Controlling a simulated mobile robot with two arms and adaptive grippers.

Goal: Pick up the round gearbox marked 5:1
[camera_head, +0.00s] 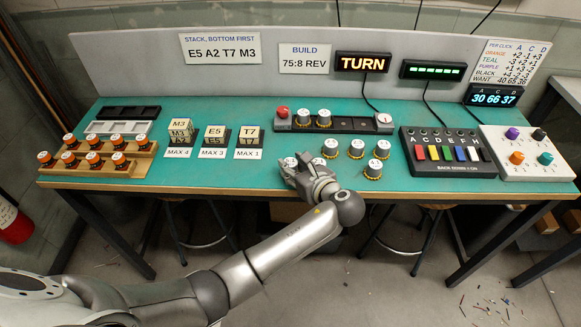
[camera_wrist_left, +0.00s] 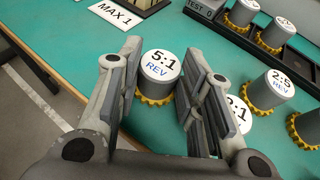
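The round gearbox marked 5:1 REV (camera_wrist_left: 158,72) stands upright on the green bench, a grey cylinder with a white top and a yellow toothed base. In the left wrist view it shows between the two fingers of my open left gripper (camera_wrist_left: 162,58), with a gap visible on the left side; contact on the right is unclear. In the head view my left gripper (camera_head: 297,168) is low at the bench's front edge and partly hides the gearbox (camera_head: 290,161). My right gripper is not in view.
Another gearbox (camera_wrist_left: 237,112) is close behind the right finger and partly hidden. A gearbox marked 2:5 REV (camera_wrist_left: 280,86) and others stand to the right. The test rail (camera_head: 345,122) lies behind. The MAX 1 card (camera_head: 248,154) and T7 block (camera_head: 249,136) are left.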

